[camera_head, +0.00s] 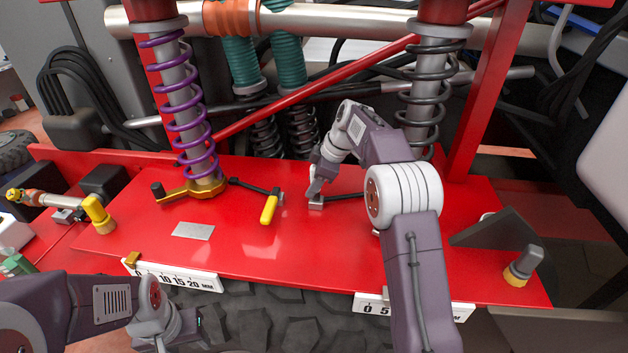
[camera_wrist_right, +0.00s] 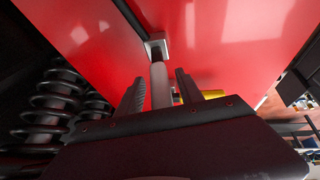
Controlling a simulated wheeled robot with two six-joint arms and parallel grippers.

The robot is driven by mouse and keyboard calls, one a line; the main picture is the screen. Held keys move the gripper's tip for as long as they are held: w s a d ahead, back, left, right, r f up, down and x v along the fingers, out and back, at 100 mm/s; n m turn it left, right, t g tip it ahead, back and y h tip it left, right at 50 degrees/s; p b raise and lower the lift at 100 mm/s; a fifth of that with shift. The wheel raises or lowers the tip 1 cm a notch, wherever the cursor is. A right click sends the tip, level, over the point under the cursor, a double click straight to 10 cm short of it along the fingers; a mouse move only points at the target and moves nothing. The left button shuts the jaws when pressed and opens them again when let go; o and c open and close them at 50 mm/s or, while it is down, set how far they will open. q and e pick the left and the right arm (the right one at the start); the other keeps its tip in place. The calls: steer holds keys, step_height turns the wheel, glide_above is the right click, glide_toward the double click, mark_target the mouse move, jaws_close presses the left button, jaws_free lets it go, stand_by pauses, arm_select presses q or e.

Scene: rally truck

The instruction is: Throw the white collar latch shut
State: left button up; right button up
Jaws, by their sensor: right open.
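My right gripper (camera_head: 314,188) is low over the red plate, in front of the black-sprung shock. It is open. In the right wrist view, a pale grey-white handle (camera_wrist_right: 159,86) lies between the two fingers (camera_wrist_right: 158,92), with a silver block (camera_wrist_right: 156,46) at its far end. It seems to be the white latch; I cannot tell whether the fingers touch it. In the head view a dark rod (camera_head: 345,196) runs right from the silver block (camera_head: 316,204) and passes behind my arm. The collar is hidden there. My left gripper (camera_head: 172,332) is at the lower left, its jaws unclear.
A yellow-handled latch (camera_head: 269,208) is left of my right gripper. A yellow collar lever (camera_head: 190,191) sits under the purple-sprung shock (camera_head: 180,100). The black-sprung shock (camera_head: 428,90) rises behind my right arm. The red plate's front middle is clear.

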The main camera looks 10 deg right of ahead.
steer(key=shift+w+a+f, duration=0.1)
steer(key=shift+a, duration=0.3)
steer(key=shift+c, duration=0.6)
jaws_close()
steer(key=shift+f, duration=0.1)
stand_by(0.4)
